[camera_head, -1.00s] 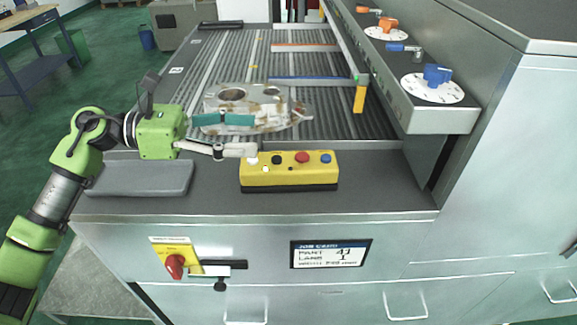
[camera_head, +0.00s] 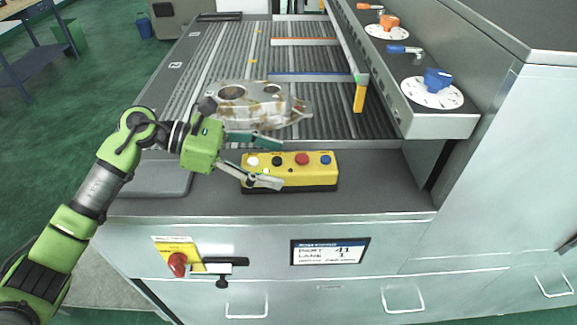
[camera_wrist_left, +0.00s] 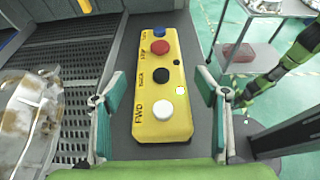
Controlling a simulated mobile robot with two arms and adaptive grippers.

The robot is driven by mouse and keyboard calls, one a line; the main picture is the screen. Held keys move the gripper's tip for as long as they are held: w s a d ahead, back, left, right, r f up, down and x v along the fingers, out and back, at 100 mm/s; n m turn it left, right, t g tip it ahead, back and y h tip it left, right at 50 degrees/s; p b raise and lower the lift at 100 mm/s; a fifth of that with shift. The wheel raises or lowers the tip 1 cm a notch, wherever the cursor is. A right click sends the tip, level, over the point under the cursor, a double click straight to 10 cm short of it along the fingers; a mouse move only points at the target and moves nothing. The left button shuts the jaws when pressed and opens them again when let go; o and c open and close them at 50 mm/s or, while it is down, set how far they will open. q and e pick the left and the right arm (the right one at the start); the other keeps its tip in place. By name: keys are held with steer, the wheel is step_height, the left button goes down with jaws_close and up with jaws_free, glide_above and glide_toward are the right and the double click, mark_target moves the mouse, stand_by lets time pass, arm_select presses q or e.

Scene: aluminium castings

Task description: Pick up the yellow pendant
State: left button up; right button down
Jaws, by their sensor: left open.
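The yellow pendant (camera_head: 300,179) is a long box on a black base, lying on the grey ledge. Its top has a white, a black, a red and a blue button. My left gripper (camera_head: 272,163) is open at the pendant's left end. One finger is on the far side and the other on the near side, partly in front of the white-button end. In the left wrist view the pendant (camera_wrist_left: 158,115) lies lengthwise between the two spread fingers (camera_wrist_left: 160,85), with a gap on each side. At the right of that view is a green arm, probably my right one; its gripper is unclear.
A rough aluminium casting (camera_head: 258,106) lies on the roller bed (camera_head: 330,98) just behind the pendant. A grey pad (camera_head: 155,180) is on the ledge at left. A dial panel (camera_head: 450,120) stands at right. The ledge right of the pendant is clear.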

mark_target(289, 166)
arm_select(q)
steer(key=p+x, duration=0.2)
steer(key=x, duration=0.1)
steer(key=shift+d, duration=0.3)
steer(key=shift+d+f, duration=0.25)
steer(key=shift+f, duration=0.05)
steer(key=shift+a, duration=0.1)
steer(key=c, duration=1.5)
steer(key=shift+w+r, duration=0.1)
steer(key=shift+c, duration=0.5)
